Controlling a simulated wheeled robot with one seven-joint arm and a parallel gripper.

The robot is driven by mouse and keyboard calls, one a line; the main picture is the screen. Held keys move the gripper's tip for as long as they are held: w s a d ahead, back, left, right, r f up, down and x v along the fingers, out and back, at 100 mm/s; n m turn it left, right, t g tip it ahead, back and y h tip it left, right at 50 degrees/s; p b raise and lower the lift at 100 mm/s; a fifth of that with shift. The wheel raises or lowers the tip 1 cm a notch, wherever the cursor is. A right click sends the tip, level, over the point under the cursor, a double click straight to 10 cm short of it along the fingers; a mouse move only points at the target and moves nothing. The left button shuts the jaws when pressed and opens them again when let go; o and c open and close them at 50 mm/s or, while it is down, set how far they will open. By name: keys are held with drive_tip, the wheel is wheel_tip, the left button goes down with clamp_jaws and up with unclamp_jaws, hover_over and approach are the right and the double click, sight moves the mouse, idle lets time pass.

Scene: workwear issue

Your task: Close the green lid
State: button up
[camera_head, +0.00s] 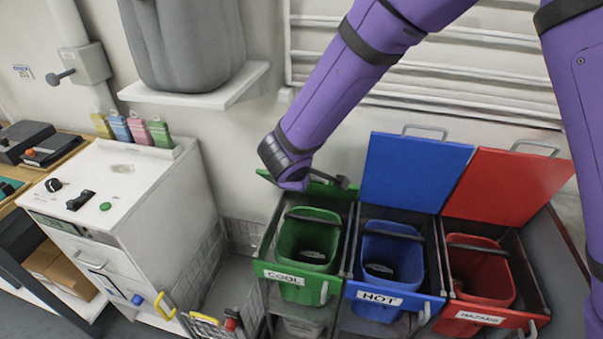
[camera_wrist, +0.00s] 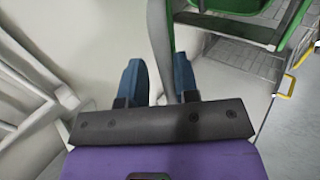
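The green lid (camera_head: 325,190) stands raised at the back of the green bin (camera_head: 306,240) labelled COOL. In the head view it is a narrow strip, partly hidden by my arm. My gripper's fingertips cannot be made out there. In the wrist view my gripper (camera_wrist: 158,75) has its two blue fingers apart. A grey bar with a green edge, which looks like part of the lid seen edge-on, runs between them, close to the right finger. I cannot tell whether they touch. The green bin's rim (camera_wrist: 240,30) shows at the upper right of that view.
A blue lid (camera_head: 415,172) and a red lid (camera_head: 508,188) stand open behind the HOT bin (camera_head: 392,255) and the HAZARD bin (camera_head: 480,275). A white cabinet (camera_head: 130,200) stands to the left. A wall shelf (camera_head: 195,92) with a grey container is above.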

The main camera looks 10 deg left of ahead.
drive_tip(key=shift+o, duration=0.4)
drive_tip(key=shift+s+r, duration=0.15)
drive_tip(key=shift+r, duration=0.1)
drive_tip(key=v, duration=1)
drive_tip(key=shift+r, duration=0.15)
